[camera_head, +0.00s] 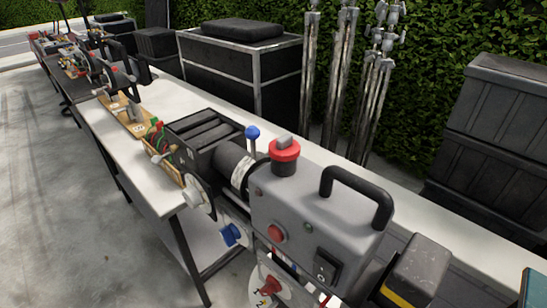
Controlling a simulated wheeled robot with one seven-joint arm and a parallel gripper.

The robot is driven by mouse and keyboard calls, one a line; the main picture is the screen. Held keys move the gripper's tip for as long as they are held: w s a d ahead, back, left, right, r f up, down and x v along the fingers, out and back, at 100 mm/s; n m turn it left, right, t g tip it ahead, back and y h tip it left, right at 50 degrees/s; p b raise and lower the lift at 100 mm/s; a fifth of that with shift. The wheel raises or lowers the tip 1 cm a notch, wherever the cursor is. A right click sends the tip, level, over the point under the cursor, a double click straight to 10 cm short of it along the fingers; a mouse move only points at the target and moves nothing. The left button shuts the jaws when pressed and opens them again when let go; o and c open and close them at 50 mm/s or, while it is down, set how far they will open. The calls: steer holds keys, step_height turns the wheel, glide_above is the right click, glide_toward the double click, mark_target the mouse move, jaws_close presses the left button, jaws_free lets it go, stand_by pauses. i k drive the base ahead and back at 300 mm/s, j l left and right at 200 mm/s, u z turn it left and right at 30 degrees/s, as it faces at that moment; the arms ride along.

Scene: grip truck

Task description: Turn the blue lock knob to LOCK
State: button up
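A blue knob (231,235) sits low on the near left side of the equipment, beside the grey control box (315,215). Any LOCK marking near it is too small to read, so I cannot tell its setting. A second blue part, a round ball on a short stem (252,132), stands up behind the black cylinder (234,166). I cannot tell from any label which of the two is the lock. My gripper is not seen in this view.
The grey box carries a red-topped knob (284,150), a red button (276,233), a black rocker switch (325,267) and a black handle (358,193). A white table (130,165) runs to the far left with more gear. Open concrete floor (60,220) lies left.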

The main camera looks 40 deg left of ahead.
mark_target(230, 234)
steer(key=u, duration=1.3)
